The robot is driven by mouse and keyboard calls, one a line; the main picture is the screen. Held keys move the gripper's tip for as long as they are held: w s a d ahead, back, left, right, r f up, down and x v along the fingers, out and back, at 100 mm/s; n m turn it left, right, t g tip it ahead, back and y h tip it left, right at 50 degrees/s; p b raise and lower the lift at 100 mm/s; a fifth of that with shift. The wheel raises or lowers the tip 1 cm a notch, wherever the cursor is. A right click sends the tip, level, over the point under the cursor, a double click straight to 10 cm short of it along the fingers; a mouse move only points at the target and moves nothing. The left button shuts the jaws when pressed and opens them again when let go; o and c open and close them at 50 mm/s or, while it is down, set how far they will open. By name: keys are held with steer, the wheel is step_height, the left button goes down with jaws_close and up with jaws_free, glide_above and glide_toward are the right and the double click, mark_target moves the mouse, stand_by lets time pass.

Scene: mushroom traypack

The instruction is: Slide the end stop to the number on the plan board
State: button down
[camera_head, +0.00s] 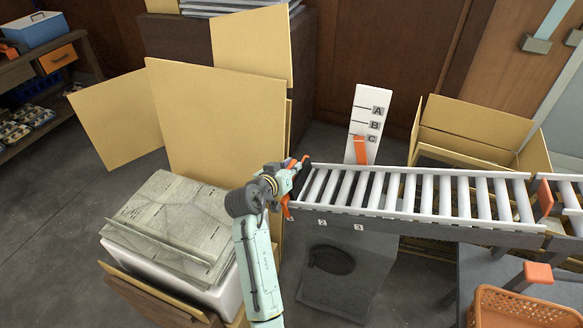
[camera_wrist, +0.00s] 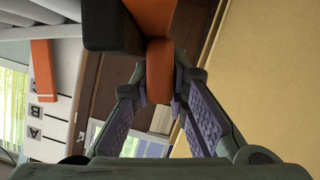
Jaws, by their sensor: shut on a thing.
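The end stop is an orange piece (camera_wrist: 158,72) with a dark block beside it in the wrist view. My gripper (camera_wrist: 160,95) is shut on its rounded orange end. In the head view my gripper (camera_head: 296,180) is at the left end of the roller conveyor (camera_head: 420,215), and orange parts show around it. The stop is mostly hidden there by my gripper. The white plan board (camera_head: 363,100) stands behind the conveyor, lettered A, B and C, with an orange marker (camera_head: 360,151) at C. No number is readable on it. Number labels 2 (camera_head: 322,222) and 3 (camera_head: 358,227) show on the conveyor's near rail.
An open carton (camera_head: 470,130) is behind the conveyor. An orange crate (camera_head: 530,305) is at the lower right. The rollers look clear.

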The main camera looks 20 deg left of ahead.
steer(key=d+r+p, duration=0.1)
steer(key=d, duration=0.2)
steer(key=d+r+p, duration=0.1)
steer(key=d, duration=0.2)
steer(key=d+r+p, duration=0.1)
steer(key=d, duration=0.2)
steer(key=shift+s+d, duration=0.15)
steer(key=shift+d, duration=0.25)
steer(key=c, duration=1.6)
jaws_free()
steer(key=shift+a+f, duration=0.1)
steer(key=shift+o, duration=0.2)
steer(key=v, duration=1.2)
